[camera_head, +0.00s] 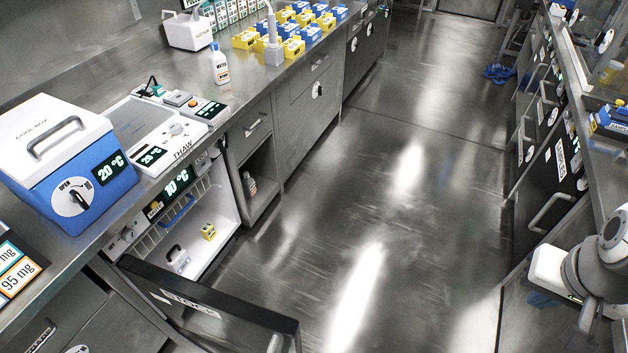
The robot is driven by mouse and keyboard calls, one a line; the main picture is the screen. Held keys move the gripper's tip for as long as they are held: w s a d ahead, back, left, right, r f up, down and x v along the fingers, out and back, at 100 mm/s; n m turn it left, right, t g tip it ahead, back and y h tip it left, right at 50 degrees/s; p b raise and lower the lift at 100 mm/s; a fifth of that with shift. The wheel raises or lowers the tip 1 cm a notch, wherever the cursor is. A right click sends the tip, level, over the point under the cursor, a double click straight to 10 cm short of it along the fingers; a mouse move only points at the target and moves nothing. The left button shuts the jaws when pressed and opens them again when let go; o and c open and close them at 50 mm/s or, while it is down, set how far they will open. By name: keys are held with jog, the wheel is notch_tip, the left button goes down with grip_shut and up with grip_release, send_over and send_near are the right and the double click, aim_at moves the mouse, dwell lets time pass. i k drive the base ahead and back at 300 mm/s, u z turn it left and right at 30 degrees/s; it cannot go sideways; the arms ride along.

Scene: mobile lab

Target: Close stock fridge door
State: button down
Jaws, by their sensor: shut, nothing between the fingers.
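The stock fridge (222,222) is set under the left counter, with a green 10 °C display above its opening. Its dark door (245,318), labelled STOCK, stands wide open into the aisle at the lower left. Inside are a white wire rack, a small yellow block (208,232) and a white item with a dark handle (177,259). My gripper (543,296) is at the lower right, across the aisle from the door and apart from it. It is shut and holds nothing that I can see; its fingertips are hard to make out.
A blue and white cool box (66,160) stands on the left counter, beside the thaw unit (165,130) and a white bottle (219,64). The aisle floor (385,200) is clear. Cabinets with handles, one labelled STOCK (560,158), line the right side.

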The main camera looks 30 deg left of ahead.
aim_at(232, 323)
jog(key=z, duration=0.15)
jog(key=k, duration=1)
jog(key=u, duration=2.1)
